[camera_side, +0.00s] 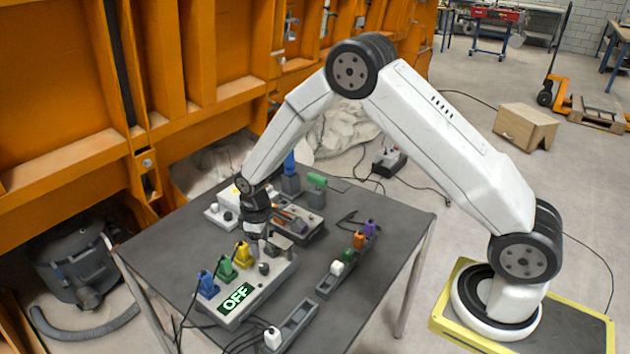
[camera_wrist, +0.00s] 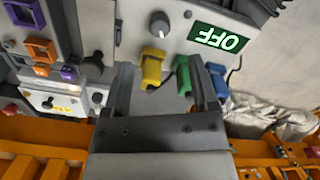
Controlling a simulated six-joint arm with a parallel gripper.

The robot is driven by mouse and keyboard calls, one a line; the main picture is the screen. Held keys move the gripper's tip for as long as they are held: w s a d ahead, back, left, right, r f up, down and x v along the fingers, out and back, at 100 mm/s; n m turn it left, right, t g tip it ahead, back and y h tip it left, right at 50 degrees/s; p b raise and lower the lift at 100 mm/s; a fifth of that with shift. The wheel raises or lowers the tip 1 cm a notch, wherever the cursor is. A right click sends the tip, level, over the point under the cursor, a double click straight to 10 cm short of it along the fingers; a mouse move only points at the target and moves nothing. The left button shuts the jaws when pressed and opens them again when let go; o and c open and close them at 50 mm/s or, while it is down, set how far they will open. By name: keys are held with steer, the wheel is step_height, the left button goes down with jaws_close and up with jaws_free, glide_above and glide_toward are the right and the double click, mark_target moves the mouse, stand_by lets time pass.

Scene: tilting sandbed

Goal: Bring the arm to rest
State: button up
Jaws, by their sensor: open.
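My gripper (camera_side: 262,243) points down over the table, just behind the grey control box (camera_side: 275,280) and near its yellow plug (camera_side: 243,254). In the wrist view my gripper (camera_wrist: 160,66) has its two fingers spread apart with nothing clamped between them. The yellow plug (camera_wrist: 152,68) and green plug (camera_wrist: 182,75) appear between the fingers, beyond them. The blue plug (camera_wrist: 218,82) is outside the right finger. The box's display (camera_wrist: 217,38) is lit and reads OFF. Whether the fingertips touch the box is hidden in the side view.
A rail with several coloured connectors (camera_side: 337,267) stands right of the box. A white plug (camera_side: 272,338) sits in a holder at the front. Other devices stand behind my gripper, including a green connector (camera_side: 317,180). The dark table (camera_side: 395,225) is bare at right.

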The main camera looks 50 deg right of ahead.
steer(key=shift+r, duration=0.1)
steer(key=shift+s+r, duration=0.2)
steer(key=shift+r, duration=0.1)
steer(key=s+d+r+m+t, duration=0.1)
steer(key=s+r+m, duration=0.1)
steer(key=s+r, duration=0.4)
steer(key=s+d+r+m+t, duration=0.1)
steer(key=s+r, duration=0.5)
steer(key=s, duration=0.7)
steer(key=shift+s+d+m+t, duration=0.35)
steer(key=shift+d+m, duration=0.15)
steer(key=shift+m, duration=0.3)
